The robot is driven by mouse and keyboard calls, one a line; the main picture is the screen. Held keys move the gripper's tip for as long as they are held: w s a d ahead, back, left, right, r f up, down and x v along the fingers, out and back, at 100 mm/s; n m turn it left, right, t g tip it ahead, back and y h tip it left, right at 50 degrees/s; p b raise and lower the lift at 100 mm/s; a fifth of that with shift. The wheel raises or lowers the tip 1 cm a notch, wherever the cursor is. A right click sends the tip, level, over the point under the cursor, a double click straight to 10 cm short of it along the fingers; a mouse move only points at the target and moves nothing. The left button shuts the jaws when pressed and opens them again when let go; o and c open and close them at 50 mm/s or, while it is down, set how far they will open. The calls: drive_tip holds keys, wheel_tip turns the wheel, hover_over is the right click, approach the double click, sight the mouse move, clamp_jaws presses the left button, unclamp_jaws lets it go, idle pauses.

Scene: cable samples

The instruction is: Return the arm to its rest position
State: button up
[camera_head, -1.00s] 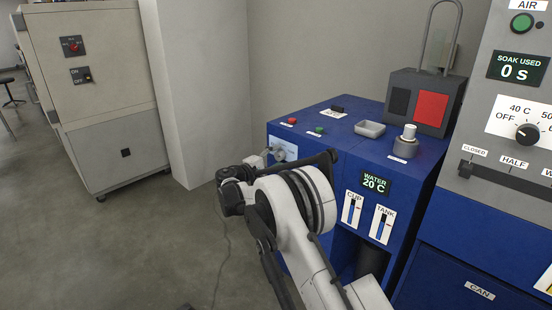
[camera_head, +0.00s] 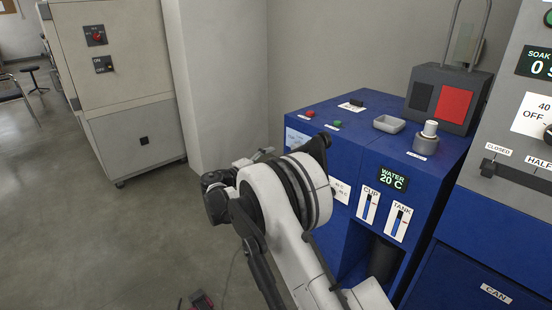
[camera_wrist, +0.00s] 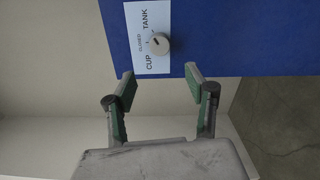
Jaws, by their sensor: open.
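My gripper (camera_wrist: 159,73) shows in the wrist view with its two dark fingers with green pads spread apart. Nothing is between the fingers. Beyond their tips is a white label with a round selector knob (camera_wrist: 159,43), marked CUP, CLOSED and TANK, on a blue panel (camera_wrist: 225,35). The fingertips look apart from the knob, though the distance is hard to judge. In the head view my arm is bent in front of the blue water cabinet (camera_head: 350,150), and its upper joint hides much of the gripper.
On the cabinet top are a red button (camera_head: 310,114), a green button (camera_head: 337,125), a grey tray (camera_head: 389,123) and a white-topped knob (camera_head: 429,130). A grey panel with a slider (camera_head: 515,170) stands at right. A beige cabinet (camera_head: 110,80) stands back left; the floor between is mostly open.

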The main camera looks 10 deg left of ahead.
drive_tip(key=shift+a, duration=0.1)
drive_tip(key=s+d+r+m+g+y, duration=0.25)
drive_tip(key=d+r, duration=0.75)
drive_tip(key=d, duration=0.5)
drive_tip(key=s+d+r+m+g+y, duration=0.25)
drive_tip(key=s+d+r, duration=0.35)
drive_tip(key=s+d, duration=0.45)
drive_tip(key=s+d+m+g+y, duration=0.1)
drive_tip(key=s+d, duration=0.4)
drive_tip(key=s, duration=0.4)
drive_tip(key=s+d+m+g+y, duration=0.15)
drive_tip(key=s+d, duration=0.35)
drive_tip(key=s, duration=0.5)
drive_tip(key=s+f+m+y, duration=0.2)
drive_tip(key=s+f, duration=0.1)
drive_tip(key=s, duration=0.6)
drive_tip(key=s+f+m+y, duration=0.2)
drive_tip(key=s+f, duration=0.1)
drive_tip(key=s, duration=0.6)
wheel_tip(320, 180, up, 13)
drive_tip(key=p, duration=1.3)
drive_tip(key=shift+w+r+t, duration=0.15)
drive_tip(key=shift+w+t, duration=0.05)
drive_tip(key=shift+t, duration=0.15)
drive_tip(key=shift+d, duration=0.1)
